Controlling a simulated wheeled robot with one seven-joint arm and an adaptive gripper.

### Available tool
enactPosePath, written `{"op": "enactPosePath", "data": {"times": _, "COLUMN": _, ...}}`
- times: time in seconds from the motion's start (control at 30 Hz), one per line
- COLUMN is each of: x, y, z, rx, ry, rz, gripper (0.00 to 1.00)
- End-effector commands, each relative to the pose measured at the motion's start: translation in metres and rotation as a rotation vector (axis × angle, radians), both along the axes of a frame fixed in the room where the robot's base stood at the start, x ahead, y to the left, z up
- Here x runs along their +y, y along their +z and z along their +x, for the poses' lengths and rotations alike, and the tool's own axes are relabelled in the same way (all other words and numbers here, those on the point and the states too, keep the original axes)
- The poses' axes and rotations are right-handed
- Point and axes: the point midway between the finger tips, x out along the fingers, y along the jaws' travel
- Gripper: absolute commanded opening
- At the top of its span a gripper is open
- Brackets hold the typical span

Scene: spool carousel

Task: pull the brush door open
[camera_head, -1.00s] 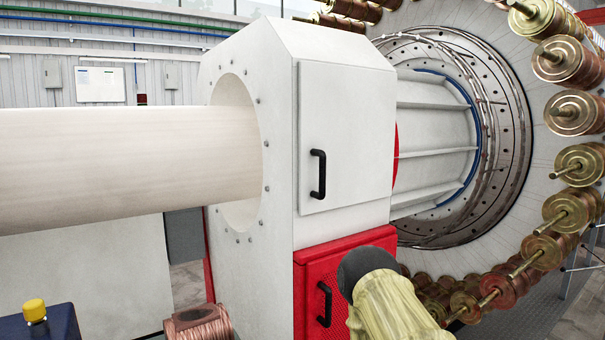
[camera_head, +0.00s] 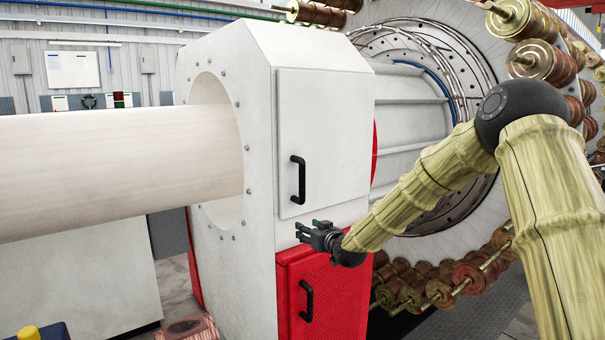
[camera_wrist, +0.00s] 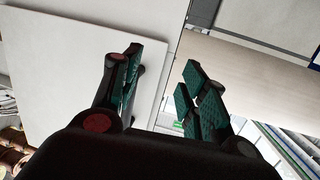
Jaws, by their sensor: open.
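A white door (camera_head: 325,145) with a black bar handle (camera_head: 298,180) is on the upper face of the white housing. It looks closed. A red mesh door (camera_head: 335,290) with its own black handle (camera_head: 306,300) is below it. I cannot tell from any label which one is the brush door. My gripper (camera_head: 299,231) is open and empty, just below the white door's handle and apart from it. In the wrist view, my gripper (camera_wrist: 163,62) has its fingers spread, with the white door (camera_wrist: 65,80) behind the left finger. The handle does not show clearly there.
A thick beige pipe (camera_head: 110,165) enters the housing (camera_head: 240,265) from the left. A large wheel (camera_head: 480,215) with several copper spools (camera_head: 545,62) stands at the right, behind my arm. A copper coil (camera_head: 190,328) is low at the front left.

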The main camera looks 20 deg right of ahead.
Motion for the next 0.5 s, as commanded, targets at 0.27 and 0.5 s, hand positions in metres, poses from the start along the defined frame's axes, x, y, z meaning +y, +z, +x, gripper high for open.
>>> {"op": "enactPosePath", "data": {"times": 0.27, "x": -0.032, "y": 0.12, "z": 0.026, "rx": -0.163, "ry": -0.017, "rz": -0.013, "gripper": 0.43}}
{"op": "enactPosePath", "data": {"times": 0.5, "x": -0.032, "y": 0.129, "z": 0.039, "rx": -0.174, "ry": -0.018, "rz": -0.016, "gripper": 0.43}}
